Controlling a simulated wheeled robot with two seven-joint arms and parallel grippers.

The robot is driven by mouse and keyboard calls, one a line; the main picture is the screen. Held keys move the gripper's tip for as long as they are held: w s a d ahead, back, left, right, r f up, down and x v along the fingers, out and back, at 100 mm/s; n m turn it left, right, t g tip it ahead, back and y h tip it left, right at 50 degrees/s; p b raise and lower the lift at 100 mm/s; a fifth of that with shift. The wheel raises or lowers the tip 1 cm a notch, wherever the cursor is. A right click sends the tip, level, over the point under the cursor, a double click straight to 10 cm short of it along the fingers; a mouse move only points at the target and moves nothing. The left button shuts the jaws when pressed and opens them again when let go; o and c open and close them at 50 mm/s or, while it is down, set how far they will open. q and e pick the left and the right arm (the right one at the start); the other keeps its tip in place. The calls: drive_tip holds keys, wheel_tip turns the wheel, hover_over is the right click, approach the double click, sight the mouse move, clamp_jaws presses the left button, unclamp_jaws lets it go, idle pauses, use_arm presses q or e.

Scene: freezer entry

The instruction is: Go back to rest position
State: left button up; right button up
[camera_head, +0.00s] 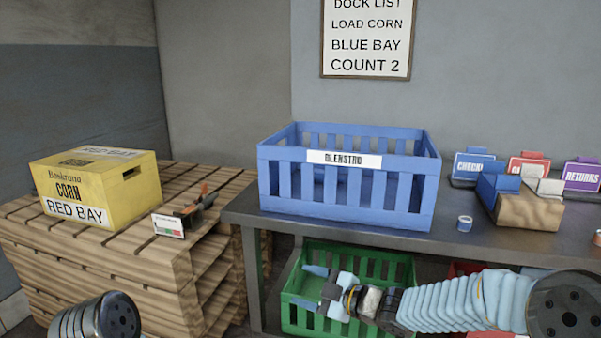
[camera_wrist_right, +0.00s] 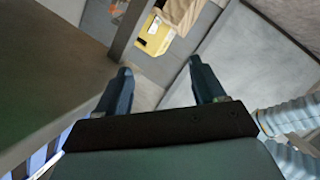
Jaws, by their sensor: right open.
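My right gripper (camera_head: 308,286) is open and empty in the head view, its fingers pointing left. It is in front of the green crate (camera_head: 396,270) on the lower level under the table. In the right wrist view the two fingers of the right gripper (camera_wrist_right: 160,68) are spread apart with nothing between them. My right arm comes in from the right edge, in front of the table. Only a rounded dark link of my left arm shows at the bottom left of the head view; the left gripper is out of frame.
A blue slatted crate (camera_head: 400,195) stands on the grey table (camera_head: 340,227). A yellow corn box (camera_head: 125,190) sits on stacked wooden pallets (camera_head: 120,255) at left. A tape roll (camera_head: 464,223), a tan-and-blue block (camera_head: 530,212) and signs occupy the table's right. A notice (camera_head: 366,40) hangs behind.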

drive_tip(key=s+d+f+m+h, duration=0.15)
drive_tip(key=f+m, duration=0.25)
drive_tip(key=f, duration=0.4)
drive_tip(key=s+d+f+m+h, duration=0.1)
drive_tip(key=d+f+m+h, duration=0.1)
drive_tip(key=f+m, duration=0.35)
drive_tip(key=s+d+f+m+g+h, duration=0.2)
drive_tip(key=s+f+m+g, duration=0.2)
drive_tip(key=s+f, duration=0.8)
drive_tip(key=s+d+f+m+g+h, duration=0.3)
drive_tip(key=s+f+m, duration=0.4)
drive_tip(key=s+f, duration=0.4)
drive_tip(key=shift+s+f+g, duration=0.35)
drive_tip(key=shift+s+g, duration=0.45)
drive_tip(key=shift+s, duration=0.25)
